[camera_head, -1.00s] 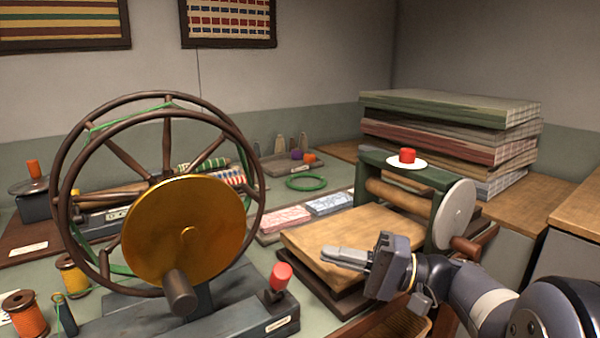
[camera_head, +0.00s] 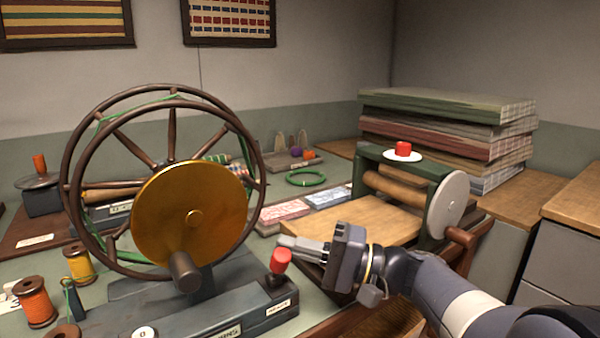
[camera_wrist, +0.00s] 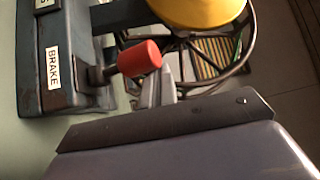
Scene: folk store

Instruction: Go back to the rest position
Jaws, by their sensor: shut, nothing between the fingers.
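My gripper (camera_head: 284,243) is shut and empty. In the head view it points left, in front of the wooden board of the roller press and just right of the red-knobbed brake lever (camera_head: 281,261). In the wrist view the gripper's closed fingertips (camera_wrist: 165,75) show beside the red knob (camera_wrist: 139,58), close to it; I cannot tell whether they touch. The lever stands on a dark base with a label reading BRAKE (camera_wrist: 53,68). My forearm reaches in from the lower right.
The spinning wheel (camera_head: 165,190) with its brass disc fills the left. The roller press (camera_head: 437,208) stands behind my arm, with stacked cloth (camera_head: 450,125) behind it. Thread spools (camera_head: 36,302) sit at the lower left. A green ring (camera_head: 306,177) lies at the back.

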